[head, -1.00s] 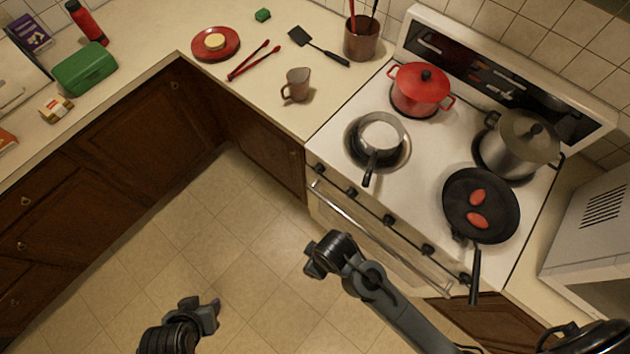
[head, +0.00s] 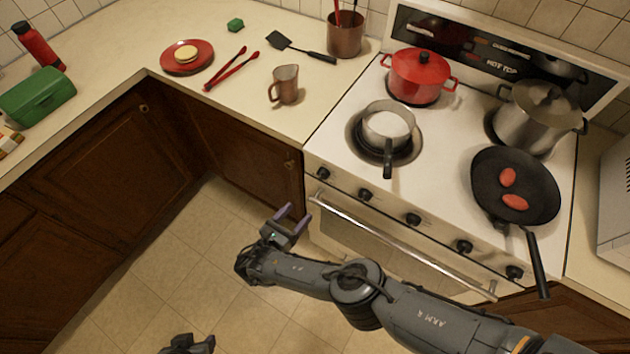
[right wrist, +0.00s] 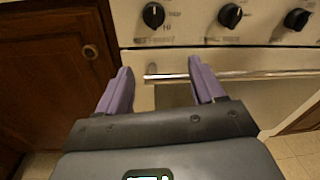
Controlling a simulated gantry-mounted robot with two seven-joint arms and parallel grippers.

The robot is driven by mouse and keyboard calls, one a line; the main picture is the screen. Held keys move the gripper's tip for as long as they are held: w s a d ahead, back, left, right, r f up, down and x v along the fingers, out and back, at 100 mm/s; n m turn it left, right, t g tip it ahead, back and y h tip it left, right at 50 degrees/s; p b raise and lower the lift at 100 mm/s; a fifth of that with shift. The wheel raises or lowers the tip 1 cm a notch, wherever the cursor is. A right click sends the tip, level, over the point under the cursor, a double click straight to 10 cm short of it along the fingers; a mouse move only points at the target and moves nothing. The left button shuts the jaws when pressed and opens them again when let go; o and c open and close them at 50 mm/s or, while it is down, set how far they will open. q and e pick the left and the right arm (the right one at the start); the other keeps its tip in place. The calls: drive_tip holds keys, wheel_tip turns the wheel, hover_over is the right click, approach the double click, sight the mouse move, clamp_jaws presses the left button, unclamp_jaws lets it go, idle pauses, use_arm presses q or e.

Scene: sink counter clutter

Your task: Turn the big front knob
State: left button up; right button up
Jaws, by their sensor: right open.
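The stove's front panel carries a row of several black knobs, seen at the left end (head: 323,174), beside it (head: 365,195) and in the middle (head: 413,219). They look alike in size, so I cannot tell which is the big front knob. In the right wrist view three knobs show above the fingers, the left one (right wrist: 153,15) nearest my aim. My right gripper (head: 292,215) is open and empty, in front of the stove's left end, below and apart from the knobs; its purple fingers point at the stove. My left gripper (head: 188,344) is cut off at the bottom edge.
The oven door handle (head: 400,243) runs below the knobs, and in the right wrist view it crosses between the fingers. The frying pan's handle (head: 537,262) juts past the stove's front right. The saucepan (head: 387,130) stands behind the left knobs. Open floor lies left.

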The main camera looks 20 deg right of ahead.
sight(320, 179)
use_arm(q)
drive_tip(key=shift+s+a+f, duration=0.1)
drive_tip(key=shift+s+f, duration=0.2)
drive_tip(key=shift+f, duration=0.3)
use_arm(e)
drive_tip(key=shift+h, duration=0.5)
drive_tip(key=x, duration=0.4)
drive_tip(key=r+x, duration=0.1)
drive_tip(key=x, duration=0.3)
drive_tip(key=w+r+x, duration=0.1)
drive_tip(key=x, duration=0.3)
drive_tip(key=shift+w, duration=0.3)
drive_tip(key=shift+c, duration=0.2)
drive_tip(key=c, duration=1)
